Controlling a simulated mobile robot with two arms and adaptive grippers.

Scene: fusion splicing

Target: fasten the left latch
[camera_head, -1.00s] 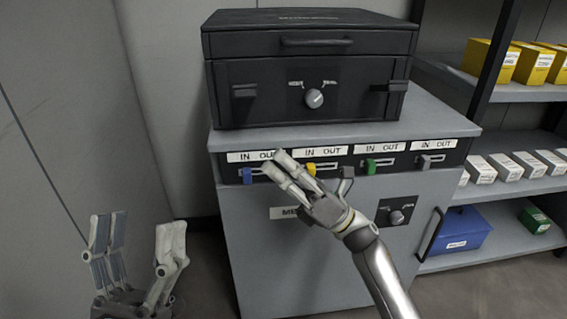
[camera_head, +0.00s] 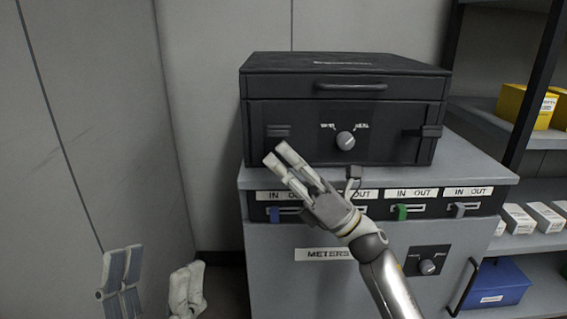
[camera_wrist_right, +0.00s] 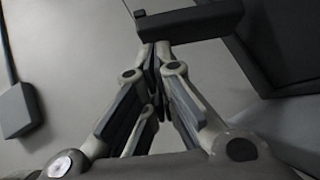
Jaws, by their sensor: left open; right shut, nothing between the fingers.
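The black case (camera_head: 391,118) stands closed on the grey cabinet. Its left latch (camera_head: 278,131) is a small dark bar on the left of the case front; I cannot tell whether it is fastened. My right gripper (camera_head: 284,153) is shut and empty, its fingertips just below the left latch in the head view. In the right wrist view its fingertips (camera_wrist_right: 157,48) come together just under a dark bar (camera_wrist_right: 190,20) that looks like the latch; contact is unclear. My left gripper (camera_head: 153,290) is open and empty at the lower left, away from the case.
The right latch (camera_head: 423,131), a knob (camera_head: 345,140) and a top handle (camera_head: 350,87) are on the case. Coloured slot levers, such as a green one (camera_head: 402,212), line the cabinet (camera_head: 300,285) below. Shelves with boxes stand at right.

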